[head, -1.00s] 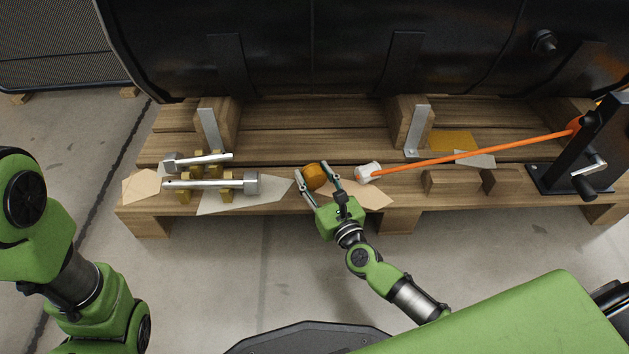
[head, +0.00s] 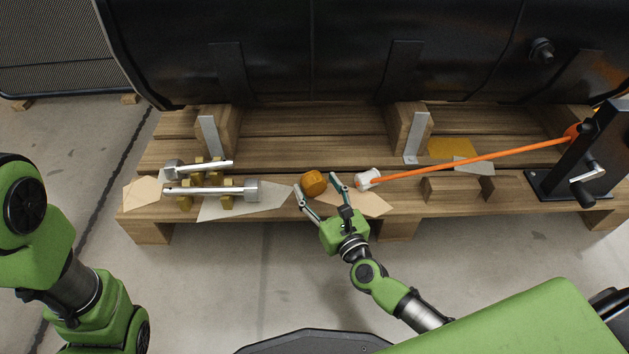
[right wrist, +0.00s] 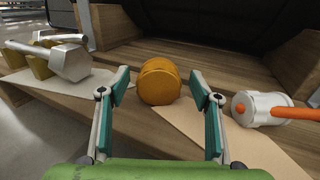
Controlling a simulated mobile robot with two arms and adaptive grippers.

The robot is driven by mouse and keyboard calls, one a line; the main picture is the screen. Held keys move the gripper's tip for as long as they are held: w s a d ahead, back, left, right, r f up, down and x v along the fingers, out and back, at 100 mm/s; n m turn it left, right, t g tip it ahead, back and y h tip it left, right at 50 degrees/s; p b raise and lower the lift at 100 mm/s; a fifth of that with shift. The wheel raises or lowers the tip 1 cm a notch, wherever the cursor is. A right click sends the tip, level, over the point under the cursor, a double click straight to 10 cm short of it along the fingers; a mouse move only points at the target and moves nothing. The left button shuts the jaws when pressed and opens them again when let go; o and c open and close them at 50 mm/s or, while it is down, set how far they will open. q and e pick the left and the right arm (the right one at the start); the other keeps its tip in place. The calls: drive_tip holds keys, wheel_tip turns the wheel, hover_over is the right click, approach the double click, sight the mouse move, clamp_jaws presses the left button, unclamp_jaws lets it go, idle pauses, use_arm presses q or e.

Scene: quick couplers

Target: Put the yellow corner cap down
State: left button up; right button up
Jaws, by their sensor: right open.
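The yellow corner cap (head: 314,183) is a squat orange-yellow round piece. It rests on the pallet boards near the front edge, between a grey sheet and a tan sheet. My right gripper (head: 316,186) is open, with one finger to each side of the cap and its body towards the front edge. In the right wrist view the cap (right wrist: 159,82) stands just beyond and between the spread teal fingertips (right wrist: 158,88), with a gap on both sides. My left arm shows at the left, but its gripper is out of view.
A white cylinder (head: 367,176) on an orange rod (head: 470,158) lies just right of the gripper. Metal couplers (head: 212,188) lie on brass-coloured blocks at the left. A black crank stand (head: 570,165) is at the right. A large black tank (head: 350,50) rises behind.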

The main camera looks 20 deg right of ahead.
drive_tip(key=s+d+p, duration=0.1)
drive_tip(key=s+p, duration=0.1)
drive_tip(key=s, duration=0.8)
drive_tip(key=shift+r, duration=0.1)
